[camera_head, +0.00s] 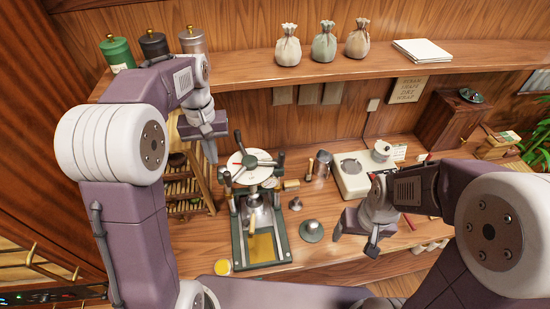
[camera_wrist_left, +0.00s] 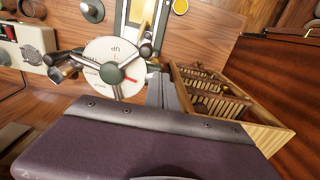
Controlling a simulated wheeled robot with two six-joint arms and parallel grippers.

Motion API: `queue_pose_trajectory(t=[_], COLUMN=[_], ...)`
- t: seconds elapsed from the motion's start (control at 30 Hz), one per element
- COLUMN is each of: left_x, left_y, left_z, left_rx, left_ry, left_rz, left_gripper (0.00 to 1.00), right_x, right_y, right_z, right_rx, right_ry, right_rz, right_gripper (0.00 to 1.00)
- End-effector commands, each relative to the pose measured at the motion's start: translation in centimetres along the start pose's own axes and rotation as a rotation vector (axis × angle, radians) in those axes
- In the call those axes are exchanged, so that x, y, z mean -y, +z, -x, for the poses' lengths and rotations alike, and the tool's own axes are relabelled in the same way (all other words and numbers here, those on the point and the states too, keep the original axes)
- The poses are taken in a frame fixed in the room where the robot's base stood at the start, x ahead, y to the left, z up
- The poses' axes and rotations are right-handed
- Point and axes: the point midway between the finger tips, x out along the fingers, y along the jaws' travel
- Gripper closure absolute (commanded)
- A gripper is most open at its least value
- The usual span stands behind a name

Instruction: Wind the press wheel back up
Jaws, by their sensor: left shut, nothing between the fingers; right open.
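The press wheel (camera_head: 246,173) is a white disc with a dark green hub and spokes with dark handles. It sits on top of the green press (camera_head: 238,232) on the table. In the left wrist view the wheel (camera_wrist_left: 107,52) shows lettering and a red mark near its hub. My left gripper (camera_head: 212,156) is shut and empty, just left of the wheel's edge; in the left wrist view its fingers (camera_wrist_left: 161,92) are beside the wheel. I cannot tell whether they touch a handle. My right gripper (camera_head: 354,242) is open and empty over the front of the table, right of the press.
A wooden rack (camera_head: 184,208) stands close left of the press. A metal cup (camera_head: 323,165), small funnel (camera_head: 296,203) and green-rimmed lid (camera_head: 311,231) lie right of it. A white scale-like box (camera_head: 350,182) stands further right. The shelf (camera_head: 330,70) overhangs behind.

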Motion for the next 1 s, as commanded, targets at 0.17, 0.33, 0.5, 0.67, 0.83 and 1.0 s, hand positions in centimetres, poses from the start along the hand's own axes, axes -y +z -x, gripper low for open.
queue_pose_trajectory(t=[0.17,0.33,0.5,0.67,0.83,1.0], left_x=[0.0,0.0,0.0,0.0,0.0,-0.3], left_y=[0.0,0.0,0.0,0.0,0.0,0.3], left_z=[-1.0,-2.3,-3.6,-4.6,-4.6,-4.6], left_rx=[0.000,0.001,0.001,0.000,0.000,0.000], left_ry=[0.000,0.000,0.000,0.000,0.000,0.000], left_rz=[0.000,0.000,0.000,0.000,0.000,-0.001], left_gripper=[1.00,1.00,1.00,1.00,1.00,1.00], right_x=[0.0,0.0,-0.1,-0.1,-0.1,-0.1], right_y=[0.1,0.2,0.2,0.3,0.3,0.3], right_z=[-0.7,-1.6,-2.4,-3.1,-3.0,-3.1], right_rx=[0.000,0.000,0.000,0.000,0.000,0.000], right_ry=[0.000,0.000,0.000,0.000,0.000,0.000], right_rz=[0.000,0.000,0.000,0.000,0.000,0.000], right_gripper=[0.24,0.24,0.24,0.24,0.24,0.24])
